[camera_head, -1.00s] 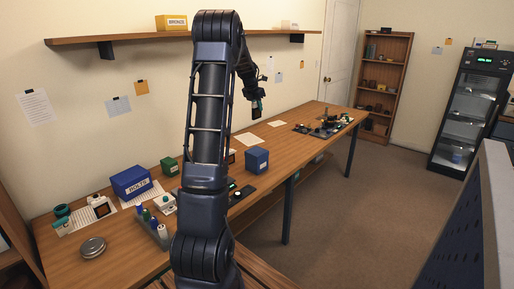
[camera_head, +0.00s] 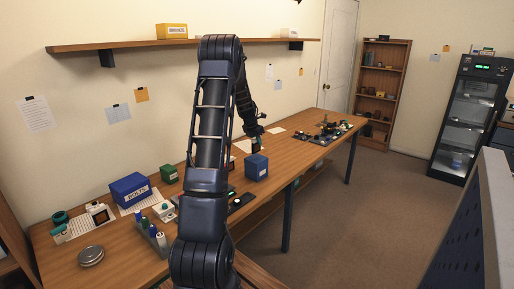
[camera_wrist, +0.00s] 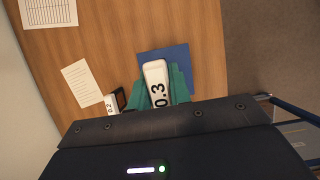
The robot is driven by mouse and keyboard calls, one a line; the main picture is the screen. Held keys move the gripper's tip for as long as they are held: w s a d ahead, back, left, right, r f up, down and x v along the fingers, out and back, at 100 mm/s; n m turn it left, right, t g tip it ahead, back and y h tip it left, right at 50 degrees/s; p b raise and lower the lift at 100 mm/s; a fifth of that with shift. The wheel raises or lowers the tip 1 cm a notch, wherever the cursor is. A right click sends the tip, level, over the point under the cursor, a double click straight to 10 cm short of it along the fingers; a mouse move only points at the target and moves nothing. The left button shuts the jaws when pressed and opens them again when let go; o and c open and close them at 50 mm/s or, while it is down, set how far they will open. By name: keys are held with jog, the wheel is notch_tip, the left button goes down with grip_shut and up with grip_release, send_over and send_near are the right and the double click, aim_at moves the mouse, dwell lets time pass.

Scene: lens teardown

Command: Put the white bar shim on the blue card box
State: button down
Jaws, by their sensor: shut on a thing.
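The white bar shim (camera_wrist: 156,73), marked 0.3, is in the wrist view between the green fingers of my gripper (camera_wrist: 160,88), which is shut on it. The blue card box (camera_wrist: 181,56) lies beneath the bar in that view, partly hidden by the bar and fingers. In the head view the blue card box (camera_head: 256,168) stands near the front edge of the bench, and my gripper (camera_head: 256,148) is just above its top. I cannot tell whether the bar touches the box.
Another white piece marked 0.2 (camera_wrist: 110,103) lies left of the box in the wrist view. A blue BOLTS box (camera_head: 130,189) and a small green box (camera_head: 169,174) stand farther left on the bench. Paper sheets (camera_wrist: 82,83) lie on the wood.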

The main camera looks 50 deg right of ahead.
aim_at(257, 146)
jog(key=shift+f, duration=1.65)
jog(key=shift+f, duration=0.1)
jog(key=c, duration=1.3)
grip_release()
